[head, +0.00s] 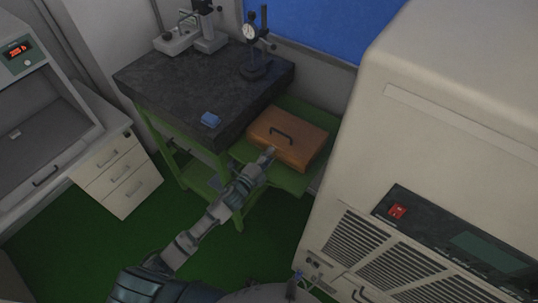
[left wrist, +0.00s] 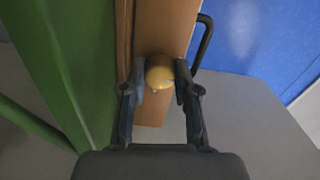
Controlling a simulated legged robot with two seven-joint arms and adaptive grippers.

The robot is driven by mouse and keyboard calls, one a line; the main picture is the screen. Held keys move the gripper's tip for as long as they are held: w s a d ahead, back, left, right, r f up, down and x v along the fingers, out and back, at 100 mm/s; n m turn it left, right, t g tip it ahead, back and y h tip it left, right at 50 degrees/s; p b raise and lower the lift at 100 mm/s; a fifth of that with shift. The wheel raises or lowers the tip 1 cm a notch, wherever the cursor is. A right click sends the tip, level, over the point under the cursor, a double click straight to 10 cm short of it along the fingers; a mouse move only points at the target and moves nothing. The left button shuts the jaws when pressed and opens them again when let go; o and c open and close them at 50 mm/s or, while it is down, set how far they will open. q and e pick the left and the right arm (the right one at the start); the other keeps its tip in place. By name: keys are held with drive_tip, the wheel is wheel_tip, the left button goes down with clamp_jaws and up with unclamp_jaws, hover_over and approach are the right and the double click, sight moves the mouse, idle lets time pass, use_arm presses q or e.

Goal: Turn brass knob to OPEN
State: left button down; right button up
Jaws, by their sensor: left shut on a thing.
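The brass knob (left wrist: 159,72) shows in the left wrist view as a round yellow cap. It sits at the side of an orange-brown wooden case (left wrist: 178,45). My left gripper (left wrist: 160,83) has one finger on each side of the knob and is shut on it. In the head view, my left gripper (head: 268,153) reaches the near side of the wooden case (head: 310,137), and the knob cannot be made out there. No OPEN marking can be read in either view. My right gripper is not in view.
The case, with a black handle (head: 281,133), rests on a green stand (head: 285,181) beside a dark stone table (head: 180,85). A blue block (head: 210,119) and a dial gauge stand (head: 254,62) are on the table. A large beige machine (head: 450,80) closes off the right.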

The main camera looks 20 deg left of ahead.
use_arm(q)
drive_tip(key=shift+a+n, duration=0.1)
drive_tip(key=shift+n, duration=0.4)
drive_tip(key=c, duration=0.9)
unclamp_jaws()
drive_tip(key=shift+w+f, duration=0.1)
drive_tip(key=shift+o, duration=0.3)
drive_tip(key=shift+w, duration=0.15)
drive_tip(key=v, duration=1.2)
